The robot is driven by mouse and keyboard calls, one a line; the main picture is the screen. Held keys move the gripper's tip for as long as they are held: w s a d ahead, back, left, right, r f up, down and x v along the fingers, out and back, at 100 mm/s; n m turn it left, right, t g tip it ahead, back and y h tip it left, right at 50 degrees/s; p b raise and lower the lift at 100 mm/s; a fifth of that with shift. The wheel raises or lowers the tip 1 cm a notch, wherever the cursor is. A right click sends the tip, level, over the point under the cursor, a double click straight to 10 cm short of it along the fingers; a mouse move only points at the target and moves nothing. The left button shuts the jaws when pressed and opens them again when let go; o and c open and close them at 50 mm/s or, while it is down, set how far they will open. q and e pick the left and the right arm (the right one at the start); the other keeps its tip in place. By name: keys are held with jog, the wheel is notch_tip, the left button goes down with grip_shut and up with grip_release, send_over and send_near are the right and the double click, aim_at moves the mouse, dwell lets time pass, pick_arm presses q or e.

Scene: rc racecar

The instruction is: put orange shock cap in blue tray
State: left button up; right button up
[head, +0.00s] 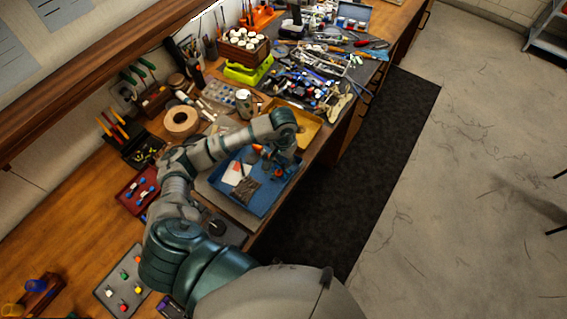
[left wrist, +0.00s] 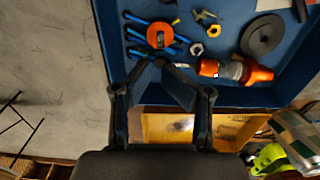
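The blue tray (head: 218,184) lies on the bench under my left gripper, and its blue floor fills the top of the left wrist view (left wrist: 225,12). An orange round cap (left wrist: 160,36) with a dark centre is over blue-handled tools (left wrist: 137,18) inside the tray outline. My left gripper (left wrist: 158,64) points down over the tray, its fingertips drawn together just short of the cap. I cannot see the cap between the fingers, nor tell whether they touch it. An orange and grey cylinder (left wrist: 236,71) lies by the tray wall. My right gripper is out of view.
A black disc (left wrist: 263,35) and small nuts (left wrist: 197,49) lie in the tray. A yellow tray (head: 303,128) adjoins it. A tape roll (head: 182,121), red tray (head: 136,193) and crowded tools stand around. The floor mat (head: 335,205) is clear.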

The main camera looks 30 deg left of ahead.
pick_arm(q)
notch_tip(320, 180, up, 10)
jog(key=b, duration=0.1)
jog(key=shift+d+f, duration=0.1)
dwell(0.4)
